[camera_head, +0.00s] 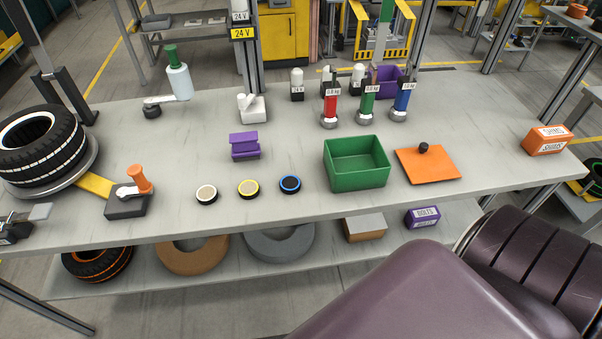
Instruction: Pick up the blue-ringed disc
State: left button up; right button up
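The blue-ringed disc (290,185) lies flat on the grey workbench (300,212), near its front edge. It has a dark middle and a blue rim. To its left lie a yellow-ringed disc (249,189) and a disc with a pale top (206,195), in a row with small gaps. Nothing touches the blue-ringed disc. A dark arm link of mine fills the lower right of the view, in front of the bench. Neither of my grippers shows.
A green bin (357,177) stands right of the disc, beside an orange plate (428,164) with a black knob. A purple block (244,146) sits behind the discs. A toggle clamp (130,198) and a tyre (42,150) are at left. Bare bench lies in front of the discs.

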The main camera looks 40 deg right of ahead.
aim_at(290, 183)
jog(key=j+z, duration=0.15)
jog(key=z, duration=0.3)
jog(key=j+z, duration=0.2)
jog(key=z, duration=0.25)
jog(key=j+z, duration=0.15)
jog(key=z, duration=0.25)
